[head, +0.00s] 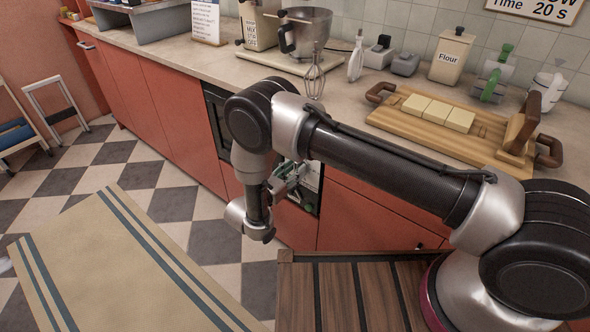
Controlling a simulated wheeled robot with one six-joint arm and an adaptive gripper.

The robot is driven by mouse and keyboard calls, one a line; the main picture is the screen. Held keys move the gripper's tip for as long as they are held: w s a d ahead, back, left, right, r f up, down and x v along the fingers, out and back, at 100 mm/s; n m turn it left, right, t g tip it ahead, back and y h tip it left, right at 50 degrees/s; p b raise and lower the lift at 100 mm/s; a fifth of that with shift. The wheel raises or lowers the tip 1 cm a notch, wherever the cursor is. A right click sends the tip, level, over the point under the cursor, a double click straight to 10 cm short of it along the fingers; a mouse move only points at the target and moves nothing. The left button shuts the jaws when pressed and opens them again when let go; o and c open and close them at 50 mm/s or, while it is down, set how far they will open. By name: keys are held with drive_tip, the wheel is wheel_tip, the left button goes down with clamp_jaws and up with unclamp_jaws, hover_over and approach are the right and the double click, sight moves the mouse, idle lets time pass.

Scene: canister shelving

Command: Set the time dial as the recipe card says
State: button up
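A framed card (535,8) on the tiled wall at the top right reads "Time 20 S"; its upper line is cut off and ends in "OW". I cannot make out the time dial. A pale panel (311,186) shows on the cabinet front, partly hidden behind my gripper (296,184). My gripper is in front of the red cabinets, below the counter edge. It is small and partly covered by my arm, so I cannot tell whether it is open or shut.
The counter (190,58) holds a mixer with a steel bowl (306,34), a whisk (315,76), a wooden board (425,132) with pale blocks (438,112), and a Flour canister (451,56). A dark built-in appliance (214,118) sits below.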

drive_tip(key=shift+w+d, duration=0.2)
drive_tip(key=shift+w, duration=0.05)
clamp_jaws()
drive_tip(key=shift+m, duration=0.3)
drive_tip(key=m, duration=1.1)
drive_tip(key=shift+s+d+f, duration=0.15)
drive_tip(key=shift+s+d, duration=0.05)
idle(0.4)
